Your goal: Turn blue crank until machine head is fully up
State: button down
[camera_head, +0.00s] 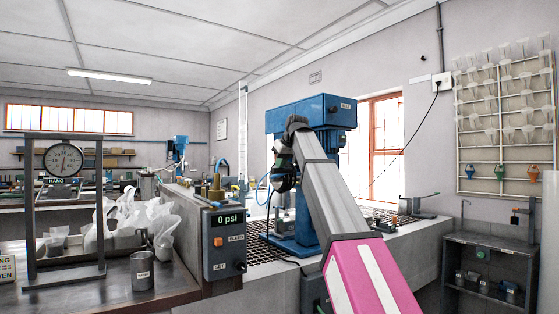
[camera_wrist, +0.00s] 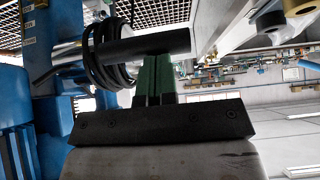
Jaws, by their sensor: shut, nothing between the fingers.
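The blue flotation machine (camera_head: 305,112) stands on the bench in the head view, with its box-shaped head on top of a column. My arm crosses in front and hides much of its front. My gripper (camera_head: 281,163) is beside the column below the head, small and partly hidden. In the wrist view, the blue machine body (camera_wrist: 62,75) fills the left side. My gripper's green fingers (camera_wrist: 157,62) are shut and empty, with their tips at a black cylindrical bar (camera_wrist: 135,45). I cannot tell whether they touch it. I cannot make out a blue crank for certain.
A control box reading 0 psi (camera_head: 228,240) stands left of the machine. A scale stand (camera_head: 62,165), plastic bags (camera_head: 150,215) and a metal beaker (camera_head: 142,271) are on the left bench. A dark coiled cable (camera_wrist: 100,62) hangs close to my fingers.

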notch_tip(320, 180, down, 17)
jog(key=w+a+t+y, duration=0.1)
jog(key=t+y, duration=0.3)
jog(key=t, duration=0.3)
jog(key=shift+w+y, duration=0.3)
jog(key=shift+y, duration=0.1)
jog(key=shift+s+r, duration=0.1)
dwell(0.4)
